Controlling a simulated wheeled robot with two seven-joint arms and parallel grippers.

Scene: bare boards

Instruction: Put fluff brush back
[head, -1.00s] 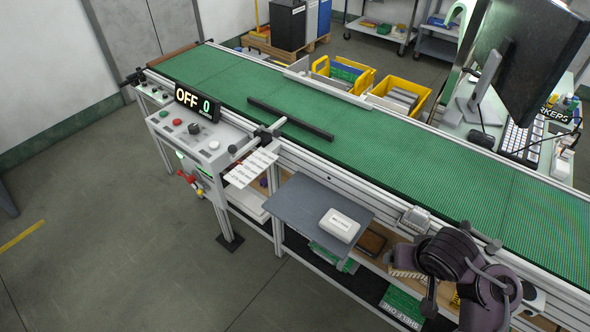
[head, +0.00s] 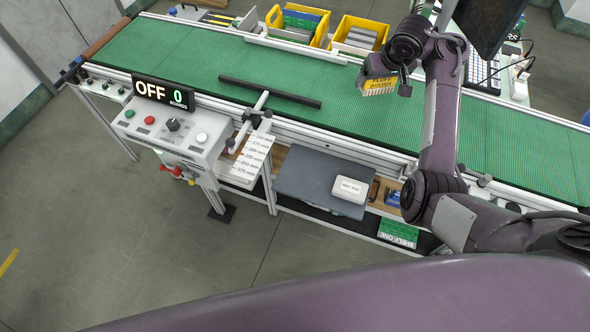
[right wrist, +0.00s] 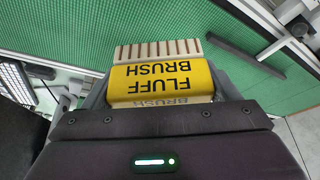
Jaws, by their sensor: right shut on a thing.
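The fluff brush (right wrist: 160,80) has a yellow body with black lettering and pale bristles. My right gripper (right wrist: 160,105) is shut on it, and the label reads upside down in the right wrist view. In the head view the brush (head: 378,86) hangs below my right gripper (head: 380,68), over the green conveyor belt (head: 300,78) near its far side. I cannot tell how high above the belt it is. My left gripper is not in view; a large purple part of my own arm fills the bottom of the head view.
A dark bar (head: 270,91) lies across the belt. Yellow bins (head: 357,37) stand behind it. The control panel (head: 172,125) reads OFF and 0.

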